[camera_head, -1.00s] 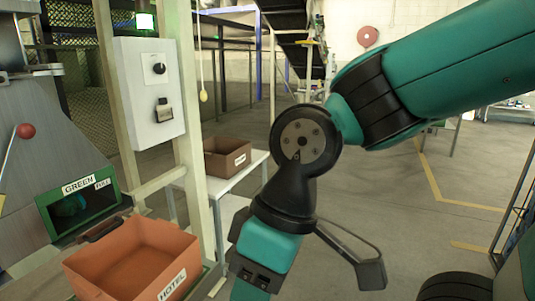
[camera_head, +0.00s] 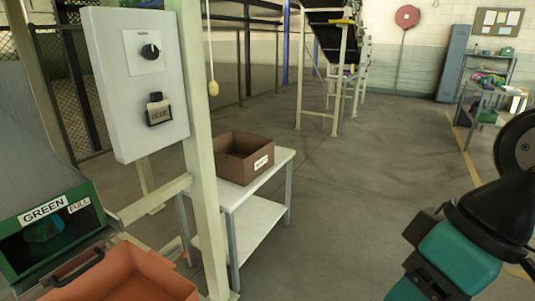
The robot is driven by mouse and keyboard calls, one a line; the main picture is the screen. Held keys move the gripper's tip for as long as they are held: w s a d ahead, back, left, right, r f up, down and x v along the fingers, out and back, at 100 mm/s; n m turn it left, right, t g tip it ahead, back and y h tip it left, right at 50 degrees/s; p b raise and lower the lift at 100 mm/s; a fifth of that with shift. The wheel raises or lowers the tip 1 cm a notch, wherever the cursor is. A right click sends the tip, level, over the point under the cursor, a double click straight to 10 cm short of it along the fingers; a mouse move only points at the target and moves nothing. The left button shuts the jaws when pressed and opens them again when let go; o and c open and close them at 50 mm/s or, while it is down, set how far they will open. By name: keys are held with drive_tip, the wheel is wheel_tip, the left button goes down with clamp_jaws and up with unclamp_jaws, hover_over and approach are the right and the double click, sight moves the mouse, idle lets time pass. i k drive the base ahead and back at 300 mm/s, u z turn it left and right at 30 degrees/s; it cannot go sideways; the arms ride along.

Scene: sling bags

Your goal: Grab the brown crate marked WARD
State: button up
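A brown crate (camera_head: 243,158) with a white label on its front sits upright on a white two-tier table (camera_head: 255,199), just right of a pale post. The label is too small to read for certain. My arm's teal and black links show at the lower right, well apart from the crate. My gripper is outside the picture.
An orange crate (camera_head: 127,274) stands at the lower left, below a green-framed opening (camera_head: 48,231) marked GREEN and FULL. A control box (camera_head: 137,82) and the pale post (camera_head: 205,180) stand left of the table. Open floor (camera_head: 350,185) lies to its right.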

sight(238, 155)
drive_tip(key=u, duration=0.15)
drive_tip(key=i, duration=0.9)
drive_tip(key=z, duration=0.55)
drive_tip(key=i, duration=2.6)
drive_tip(key=u, duration=3)
